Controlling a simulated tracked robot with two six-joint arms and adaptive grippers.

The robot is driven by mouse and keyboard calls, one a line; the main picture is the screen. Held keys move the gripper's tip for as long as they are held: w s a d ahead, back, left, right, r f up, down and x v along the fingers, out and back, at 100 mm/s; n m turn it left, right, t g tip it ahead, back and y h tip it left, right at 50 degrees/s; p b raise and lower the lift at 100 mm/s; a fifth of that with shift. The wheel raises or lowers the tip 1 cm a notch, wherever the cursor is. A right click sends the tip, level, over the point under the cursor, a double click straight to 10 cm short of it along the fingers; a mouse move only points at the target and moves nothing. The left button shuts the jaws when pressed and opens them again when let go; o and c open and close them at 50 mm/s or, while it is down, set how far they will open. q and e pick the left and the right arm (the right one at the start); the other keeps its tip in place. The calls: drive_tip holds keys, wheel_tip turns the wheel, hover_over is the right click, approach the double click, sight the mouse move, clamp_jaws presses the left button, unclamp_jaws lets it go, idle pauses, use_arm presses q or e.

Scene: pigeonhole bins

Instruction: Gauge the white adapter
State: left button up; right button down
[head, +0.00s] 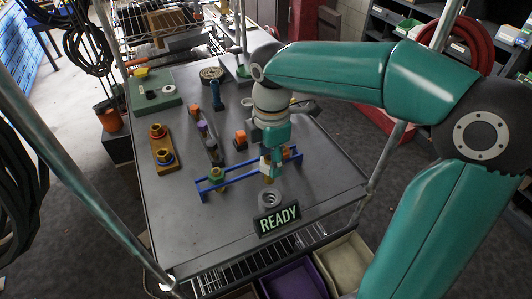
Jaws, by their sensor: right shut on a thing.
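My right gripper (274,155) points down over the front right part of the grey table. It is shut on the white adapter (265,167), a small piece with a white upper part and what looks like a brass lower end. The gripper partly hides it. The adapter is just behind and above a grey ring-shaped gauge (270,199), apart from it as far as I can tell. A sign reading READY (278,218) stands in front of the gauge. My left gripper is not in view.
A blue rack (225,182) with brass and green fittings stands close by the held adapter. A wooden block (163,157) with brass fittings, a dark strip (211,146) with coloured pieces and a green board (155,98) are farther left. The front left table is clear.

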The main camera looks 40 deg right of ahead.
drive_tip(key=shift+w+f, duration=0.1)
drive_tip(key=shift+f, duration=0.15)
drive_tip(key=shift+f+b, duration=0.6)
drive_tip(key=shift+b, duration=0.05)
drive_tip(key=shift+f+b, duration=1.6)
drive_tip(key=shift+f, duration=0.45)
drive_tip(key=shift+s+f, duration=0.2)
drive_tip(key=shift+f, duration=0.05)
drive_tip(key=shift+f+b, duration=1.55)
drive_tip(key=shift+f, duration=0.35)
drive_tip(key=c, duration=0.5)
unclamp_jaws()
drive_tip(key=shift+r, duration=0.1)
drive_tip(key=shift+c, duration=0.2)
